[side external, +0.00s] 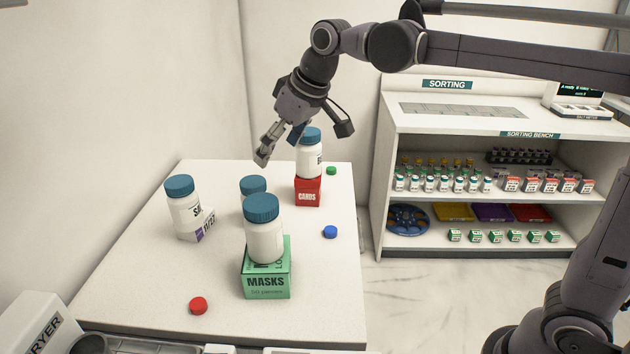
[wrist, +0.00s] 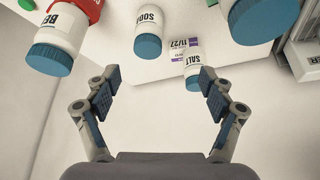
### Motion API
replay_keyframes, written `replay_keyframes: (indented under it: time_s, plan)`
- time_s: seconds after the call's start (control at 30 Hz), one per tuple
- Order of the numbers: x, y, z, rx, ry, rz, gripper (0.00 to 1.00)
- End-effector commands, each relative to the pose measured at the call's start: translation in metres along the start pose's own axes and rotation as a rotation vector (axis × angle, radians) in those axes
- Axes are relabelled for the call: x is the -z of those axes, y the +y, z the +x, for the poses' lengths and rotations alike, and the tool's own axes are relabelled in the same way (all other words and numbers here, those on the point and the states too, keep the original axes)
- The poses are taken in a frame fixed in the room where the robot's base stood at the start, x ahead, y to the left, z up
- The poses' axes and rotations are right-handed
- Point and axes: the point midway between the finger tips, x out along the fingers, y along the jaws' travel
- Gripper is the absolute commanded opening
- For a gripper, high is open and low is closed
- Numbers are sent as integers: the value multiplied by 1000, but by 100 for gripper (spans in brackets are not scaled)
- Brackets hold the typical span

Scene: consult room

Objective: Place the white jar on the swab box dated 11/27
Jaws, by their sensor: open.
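My gripper (side external: 279,143) is open and empty above the table's far side, left of the jar on the red box. In the wrist view its fingers (wrist: 160,80) are spread with nothing between them. The swab box dated 11/27 (side external: 207,224) is small and white with a purple label, at the table's left; it also shows in the wrist view (wrist: 177,50). A white blue-capped SALT jar (side external: 185,211) overlaps it; I cannot tell whether it stands on or against it. A white SODA jar (wrist: 149,20) stands mid-table, partly hidden in the side view (side external: 253,187).
A white jar (side external: 264,240) stands on the green MASKS box (side external: 266,282). Another white jar (side external: 309,160) stands on the red CARDS box (side external: 308,193). Red (side external: 198,306), blue (side external: 330,232) and green (side external: 331,170) caps lie on the table (side external: 140,290). A sorting bench (side external: 465,120) stands right.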

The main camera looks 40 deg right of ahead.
Motion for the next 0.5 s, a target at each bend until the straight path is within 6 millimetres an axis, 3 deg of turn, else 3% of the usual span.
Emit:
replay_keyframes:
  time_s: [0.03, 0.23, 0.5]
  plan:
    - [-20, 7, -6, -12, 8, 20, 82]
    - [-93, 25, -17, -53, 45, 96, 82]
    - [-198, 38, -9, -107, 93, 193, 82]
